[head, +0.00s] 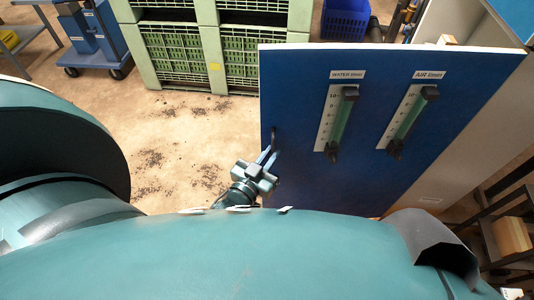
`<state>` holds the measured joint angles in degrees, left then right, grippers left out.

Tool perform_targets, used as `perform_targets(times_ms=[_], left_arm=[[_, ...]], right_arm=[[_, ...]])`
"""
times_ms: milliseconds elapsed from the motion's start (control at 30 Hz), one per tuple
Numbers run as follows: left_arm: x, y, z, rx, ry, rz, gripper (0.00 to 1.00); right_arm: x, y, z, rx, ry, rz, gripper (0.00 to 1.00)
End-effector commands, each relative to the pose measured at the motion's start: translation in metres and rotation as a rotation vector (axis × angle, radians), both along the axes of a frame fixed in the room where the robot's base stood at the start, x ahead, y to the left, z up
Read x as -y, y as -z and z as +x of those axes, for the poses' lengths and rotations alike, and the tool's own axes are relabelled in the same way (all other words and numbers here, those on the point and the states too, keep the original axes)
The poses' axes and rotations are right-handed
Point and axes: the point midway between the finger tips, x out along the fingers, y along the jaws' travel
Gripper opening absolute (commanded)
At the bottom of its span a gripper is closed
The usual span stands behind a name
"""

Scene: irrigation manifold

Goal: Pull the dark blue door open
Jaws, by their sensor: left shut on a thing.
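The dark blue door (300,185) fills the middle right of the head view, with a pale top edge. A dark handle (275,138) sits near its left edge. My left gripper (268,157) is shut on the handle, at the door's left side. I cannot tell whether the door stands ajar. My right gripper is not in view.
Two gauges, WATER (337,118) and AIR (412,118), are mounted on the door. Green crates (180,55) stand behind, with a blue crate (345,20) and a blue cart (95,45). Bare floor (160,130) lies left of the door. A dark rack (500,225) stands right.

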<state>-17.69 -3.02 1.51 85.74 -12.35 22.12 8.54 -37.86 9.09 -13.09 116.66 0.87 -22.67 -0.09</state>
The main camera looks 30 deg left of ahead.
Motion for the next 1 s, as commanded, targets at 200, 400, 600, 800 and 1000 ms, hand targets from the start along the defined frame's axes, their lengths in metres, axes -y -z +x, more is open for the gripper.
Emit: perform_targets(times_ms=[200,400,600,800,1000], left_arm=[[0.017,-0.003,0.003,0.007,0.027,-0.005,0.00],[0.017,-0.003,0.003,0.008,0.027,-0.006,0.26],[0.015,-0.003,0.002,0.007,0.025,-0.006,0.32],[0.013,-0.002,-0.001,0.004,0.023,-0.006,0.32],[0.012,0.000,-0.029,0.000,0.023,-0.007,0.32]], right_arm=[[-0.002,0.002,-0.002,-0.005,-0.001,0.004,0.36],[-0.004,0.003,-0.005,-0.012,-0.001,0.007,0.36],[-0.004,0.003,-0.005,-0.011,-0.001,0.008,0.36],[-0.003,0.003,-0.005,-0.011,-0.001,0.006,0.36],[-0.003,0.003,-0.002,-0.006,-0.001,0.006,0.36]])
